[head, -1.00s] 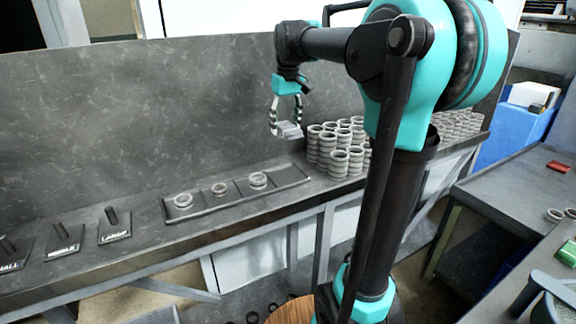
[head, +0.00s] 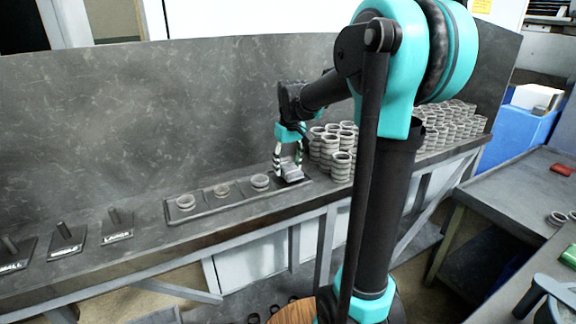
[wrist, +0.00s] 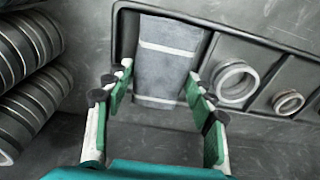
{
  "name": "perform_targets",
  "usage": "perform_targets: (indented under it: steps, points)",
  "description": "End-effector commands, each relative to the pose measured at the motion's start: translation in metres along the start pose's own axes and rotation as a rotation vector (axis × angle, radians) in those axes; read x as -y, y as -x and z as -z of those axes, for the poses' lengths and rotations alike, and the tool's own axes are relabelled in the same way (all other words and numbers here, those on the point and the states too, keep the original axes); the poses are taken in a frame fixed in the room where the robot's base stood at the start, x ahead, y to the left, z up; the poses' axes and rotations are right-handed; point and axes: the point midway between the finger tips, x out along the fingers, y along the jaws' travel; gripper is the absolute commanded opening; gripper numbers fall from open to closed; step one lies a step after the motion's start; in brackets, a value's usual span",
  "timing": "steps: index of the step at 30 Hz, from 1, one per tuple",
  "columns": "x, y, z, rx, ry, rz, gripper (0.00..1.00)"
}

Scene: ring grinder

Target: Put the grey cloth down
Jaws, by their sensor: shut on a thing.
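The grey cloth (head: 292,173) is a folded flat bundle with a paler band across it, which shows in the wrist view (wrist: 165,60). My gripper (head: 287,164) is shut on it, with one green-padded finger on each side in the wrist view (wrist: 158,86). The cloth is at the right end compartment of the dark tray (head: 205,213), low over or touching its floor; I cannot tell which. The wrist view shows the tray's raised rim (wrist: 258,38) around this end.
Stacks of rings (head: 340,165) stand close to the right of my gripper, and also at the left of the wrist view (wrist: 22,60). Small labelled stands (head: 117,230) are at the left.

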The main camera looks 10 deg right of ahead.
Motion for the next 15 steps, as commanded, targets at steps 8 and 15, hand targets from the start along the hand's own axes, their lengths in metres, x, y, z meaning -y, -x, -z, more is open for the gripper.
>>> perform_targets:
  steps: [8, 15]
  points:
    - [0.0000, -0.0024, -0.0001, 0.000, 0.000, 0.000, 0.19]
    - [-0.0001, -0.0087, -0.0006, 0.000, 0.000, 0.000, 0.19]
